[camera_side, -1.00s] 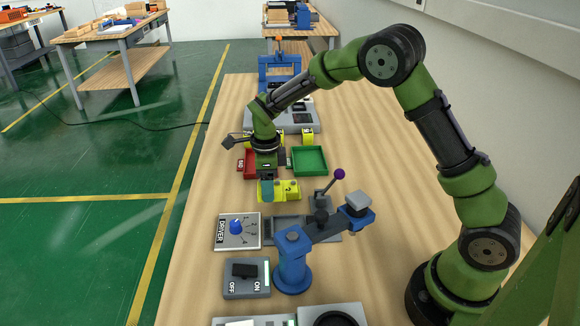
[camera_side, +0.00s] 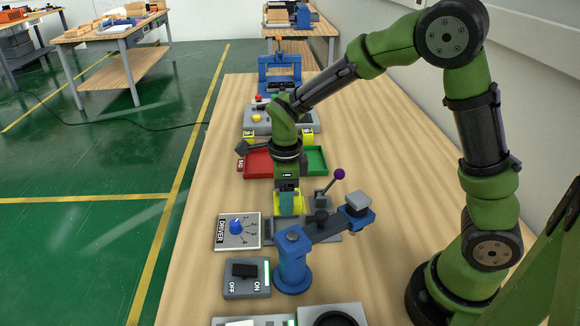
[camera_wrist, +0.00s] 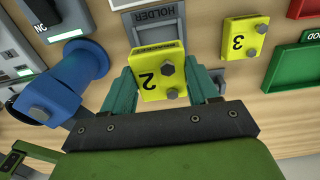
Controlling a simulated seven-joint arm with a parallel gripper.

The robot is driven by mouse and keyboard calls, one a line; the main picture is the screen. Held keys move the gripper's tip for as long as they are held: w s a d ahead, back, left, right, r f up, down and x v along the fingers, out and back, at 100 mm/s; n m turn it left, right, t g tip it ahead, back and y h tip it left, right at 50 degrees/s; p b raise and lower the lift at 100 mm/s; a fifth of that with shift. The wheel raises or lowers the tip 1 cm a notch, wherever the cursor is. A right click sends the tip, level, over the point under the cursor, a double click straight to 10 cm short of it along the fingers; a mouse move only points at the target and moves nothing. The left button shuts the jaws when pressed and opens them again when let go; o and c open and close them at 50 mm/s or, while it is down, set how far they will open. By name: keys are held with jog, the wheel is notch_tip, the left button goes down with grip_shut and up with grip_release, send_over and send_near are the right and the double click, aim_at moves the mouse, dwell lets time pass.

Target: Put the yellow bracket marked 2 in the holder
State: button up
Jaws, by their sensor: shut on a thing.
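The yellow bracket marked 2 (camera_wrist: 158,75) sits between my fingers in the wrist view, with grey bolts on its face. My gripper (camera_wrist: 163,88) is shut on it. In the side view my gripper (camera_side: 289,207) is low over the work, and yellow (camera_side: 302,204) shows beside its finger. The grey holder (camera_wrist: 150,16), labelled HOLDER, lies just beyond the bracket in the wrist view. It also shows in the side view as a grey block (camera_side: 287,234), close in front of my gripper. The bracket hides part of the holder. I cannot tell whether they touch.
A yellow bracket marked 3 (camera_wrist: 240,36) stands close to the right of the held one. The blue clamp arm (camera_side: 325,229) and a purple-knobbed lever (camera_side: 339,174) are close to my gripper. Red (camera_side: 257,163) and green (camera_side: 317,160) trays lie behind.

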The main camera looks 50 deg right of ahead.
jog(key=shift+f, duration=2.65)
jog(key=shift+f, duration=0.65)
jog(key=o, duration=1.4)
jog(key=shift+o, duration=0.2)
jog(key=shift+o, duration=0.7)
jog(key=shift+r, duration=3.5)
